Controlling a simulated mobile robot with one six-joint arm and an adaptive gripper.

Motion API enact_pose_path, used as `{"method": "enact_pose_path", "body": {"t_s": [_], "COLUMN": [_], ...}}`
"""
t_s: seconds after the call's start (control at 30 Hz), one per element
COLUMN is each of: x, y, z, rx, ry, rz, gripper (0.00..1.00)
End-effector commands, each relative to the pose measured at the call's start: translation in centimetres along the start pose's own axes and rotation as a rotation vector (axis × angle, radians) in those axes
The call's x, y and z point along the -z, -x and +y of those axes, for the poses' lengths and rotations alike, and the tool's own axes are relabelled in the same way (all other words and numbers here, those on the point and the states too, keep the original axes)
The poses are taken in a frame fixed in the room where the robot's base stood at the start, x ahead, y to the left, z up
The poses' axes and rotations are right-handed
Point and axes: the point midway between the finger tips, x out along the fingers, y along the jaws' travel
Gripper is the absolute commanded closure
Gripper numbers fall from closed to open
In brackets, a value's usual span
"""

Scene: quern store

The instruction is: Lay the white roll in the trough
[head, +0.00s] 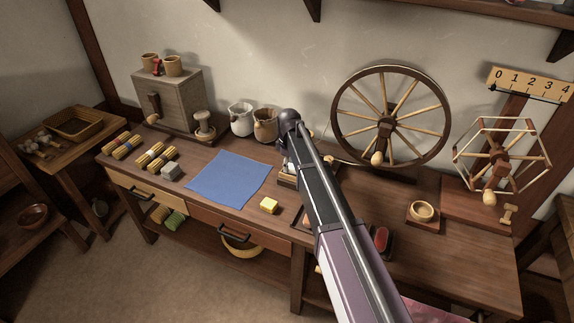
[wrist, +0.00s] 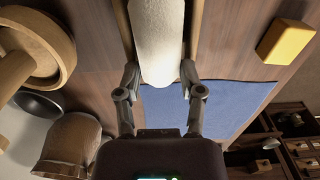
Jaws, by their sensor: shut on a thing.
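The white roll (wrist: 158,35) is held lengthwise between the two fingers of my gripper (wrist: 159,78) in the wrist view, one finger on each side. Tan wooden rails run along both sides of the roll, the right one (wrist: 196,28) and the left one (wrist: 122,22); they look like the trough's walls. I cannot tell whether the roll rests between them or hangs above. In the head view my arm covers the gripper and roll, just right of the blue cloth (head: 228,178).
A yellow block (head: 269,205) lies near the front edge; it also shows in the wrist view (wrist: 286,41). Pots (head: 265,126), a spinning wheel (head: 388,128) and a small wooden bowl (head: 422,211) stand around. A round tan wooden piece (wrist: 50,25) is close on the wrist view's left.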

Motion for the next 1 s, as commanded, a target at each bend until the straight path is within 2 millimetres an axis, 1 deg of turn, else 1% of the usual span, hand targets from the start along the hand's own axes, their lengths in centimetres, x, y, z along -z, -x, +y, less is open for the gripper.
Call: {"method": "enact_pose_path", "body": {"t_s": [0.07,0.1,0.17,0.2,0.67,0.87,1.0], "x": [0.0,0.0,0.0,0.0,0.0,0.0,0.0], "y": [-0.3,-0.3,-0.2,-0.2,-0.1,0.5,1.4], "z": [0.0,0.0,0.0,0.0,0.0,0.0,0.0], "rx": [0.0,0.0,0.0,0.0,0.0,0.0,0.0], "ry": [0.0,0.0,0.0,0.0,0.0,0.001,0.001], "rz": [0.0,0.0,0.0,0.0,0.0,0.0,0.0], "gripper": [0.88,0.44,0.26,0.16,0.16,0.16,0.16]}}
